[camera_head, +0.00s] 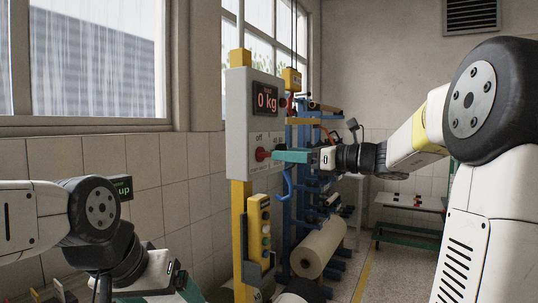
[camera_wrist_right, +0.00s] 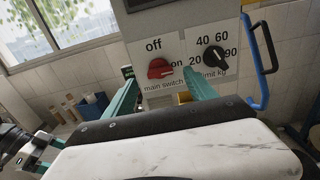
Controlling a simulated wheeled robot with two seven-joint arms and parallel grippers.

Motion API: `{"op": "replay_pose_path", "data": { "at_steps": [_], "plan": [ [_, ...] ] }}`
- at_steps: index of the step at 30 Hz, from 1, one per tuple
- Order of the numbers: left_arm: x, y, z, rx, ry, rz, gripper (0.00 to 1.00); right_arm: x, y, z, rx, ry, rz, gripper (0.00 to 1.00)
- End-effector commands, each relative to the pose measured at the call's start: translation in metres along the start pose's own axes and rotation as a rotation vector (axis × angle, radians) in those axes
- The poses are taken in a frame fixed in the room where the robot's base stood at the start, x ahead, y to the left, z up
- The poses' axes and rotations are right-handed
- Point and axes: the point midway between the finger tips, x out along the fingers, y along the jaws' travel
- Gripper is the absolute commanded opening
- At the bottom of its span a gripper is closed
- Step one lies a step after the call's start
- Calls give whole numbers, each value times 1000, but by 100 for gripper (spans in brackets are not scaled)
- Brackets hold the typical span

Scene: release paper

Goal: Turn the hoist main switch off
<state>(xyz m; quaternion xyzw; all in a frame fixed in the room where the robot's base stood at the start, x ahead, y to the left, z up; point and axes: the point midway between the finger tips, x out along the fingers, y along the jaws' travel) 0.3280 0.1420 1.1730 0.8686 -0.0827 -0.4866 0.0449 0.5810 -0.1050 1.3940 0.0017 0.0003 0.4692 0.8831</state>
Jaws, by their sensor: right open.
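The red main switch (camera_wrist_right: 160,69) is a knob on the front of the grey hoist control box (camera_head: 238,119). It also shows in the head view (camera_head: 261,155). "off" is printed above it and "on" to its lower right; its handle lies roughly level, its right end near "on". My right gripper (camera_wrist_right: 160,75) is open, its teal fingers left and right of the knob with nothing held. In the head view the right gripper (camera_head: 278,156) is close in front of the box; contact cannot be told. My left gripper (camera_head: 178,288) is low at the bottom, its fingertips unclear.
A black limit knob (camera_wrist_right: 215,57) sits just right of the right finger. A blue bent handle (camera_wrist_right: 260,62) stands beside the box. Below the box hangs a yellow pendant (camera_head: 259,228) on a yellow post. A rack with a paper roll (camera_head: 318,246) stands behind.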

Motion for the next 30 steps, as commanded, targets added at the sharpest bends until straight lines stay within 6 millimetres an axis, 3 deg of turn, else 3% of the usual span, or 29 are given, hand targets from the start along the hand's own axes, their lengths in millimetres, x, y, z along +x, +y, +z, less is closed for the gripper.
{"op": "replay_pose_path", "data": {
  "at_steps": [3,9,20,27,30],
  "plan": [
    [0,0,0,0,0,0,87,22,1,0,-1,1,4,65],
    [0,0,0,0,0,0,87,45,1,0,-1,2,2,65],
    [0,0,0,0,0,0,87,51,1,0,-2,2,0,65],
    [0,0,0,0,0,0,87,50,1,0,-2,2,0,18],
    [0,0,0,0,0,0,87,50,1,0,-2,2,0,3]
  ]
}}
